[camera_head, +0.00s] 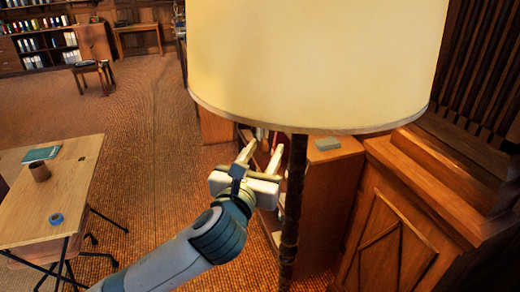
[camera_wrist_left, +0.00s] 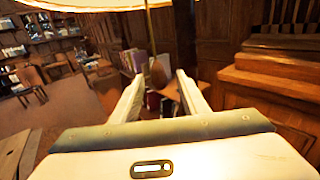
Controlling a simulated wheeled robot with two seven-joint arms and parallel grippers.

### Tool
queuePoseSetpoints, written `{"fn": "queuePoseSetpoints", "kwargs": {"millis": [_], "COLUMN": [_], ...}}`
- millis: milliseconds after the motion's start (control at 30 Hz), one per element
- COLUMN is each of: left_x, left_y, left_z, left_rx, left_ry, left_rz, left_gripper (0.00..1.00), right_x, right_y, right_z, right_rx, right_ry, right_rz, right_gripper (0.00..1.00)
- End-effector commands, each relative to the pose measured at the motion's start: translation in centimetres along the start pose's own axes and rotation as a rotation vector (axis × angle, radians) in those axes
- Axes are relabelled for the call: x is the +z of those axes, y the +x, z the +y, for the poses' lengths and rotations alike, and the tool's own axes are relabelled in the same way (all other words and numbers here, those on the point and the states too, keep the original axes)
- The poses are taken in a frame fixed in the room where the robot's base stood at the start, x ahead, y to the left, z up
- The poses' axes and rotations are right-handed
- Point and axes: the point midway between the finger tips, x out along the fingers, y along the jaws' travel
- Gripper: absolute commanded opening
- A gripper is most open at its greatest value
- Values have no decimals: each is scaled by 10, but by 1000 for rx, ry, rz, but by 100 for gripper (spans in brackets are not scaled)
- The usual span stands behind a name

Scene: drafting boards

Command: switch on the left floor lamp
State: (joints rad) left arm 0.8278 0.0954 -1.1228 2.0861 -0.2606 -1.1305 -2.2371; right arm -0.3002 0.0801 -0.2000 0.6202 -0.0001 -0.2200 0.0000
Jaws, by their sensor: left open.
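The floor lamp has a large cream shade (camera_head: 315,60) and a dark pole (camera_head: 293,205) just right of my left gripper (camera_head: 261,153). The gripper is open below the shade's rim, its two fingers pointing away from me. In the left wrist view the shade's edge (camera_wrist_left: 70,4) crosses the top left. There a thin cord hangs down to a brown pull knob (camera_wrist_left: 158,72), which appears between the open fingertips (camera_wrist_left: 160,80). I cannot tell how far beyond the fingertips the knob is. I cannot tell from the shade whether the lamp is lit.
A wooden cabinet (camera_head: 335,180) with a small grey-green box (camera_head: 327,144) stands behind the pole. Wood panelling (camera_head: 405,235) closes off the right. A drafting table (camera_head: 35,210) with a book, cup and tape roll stands at left. Open carpet (camera_head: 150,165) lies between.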

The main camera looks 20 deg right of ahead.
Motion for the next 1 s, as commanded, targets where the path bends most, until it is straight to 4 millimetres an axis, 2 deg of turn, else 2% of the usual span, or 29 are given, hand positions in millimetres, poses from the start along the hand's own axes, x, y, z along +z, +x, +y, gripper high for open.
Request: {"fn": "queuePoseSetpoints", "kwargs": {"millis": [267,1000], "left_x": [1,1], "left_y": [-5,-65], "left_z": [0,0], "left_rx": [-1,0], "left_ry": [0,0], "left_rz": [-1,1], "left_gripper": [41,41], "right_x": [0,-3], "right_y": [-4,-32], "right_z": [0,1], "right_rx": [0,0], "right_ry": [0,0], "right_rz": [0,0], "right_gripper": [32,32]}}
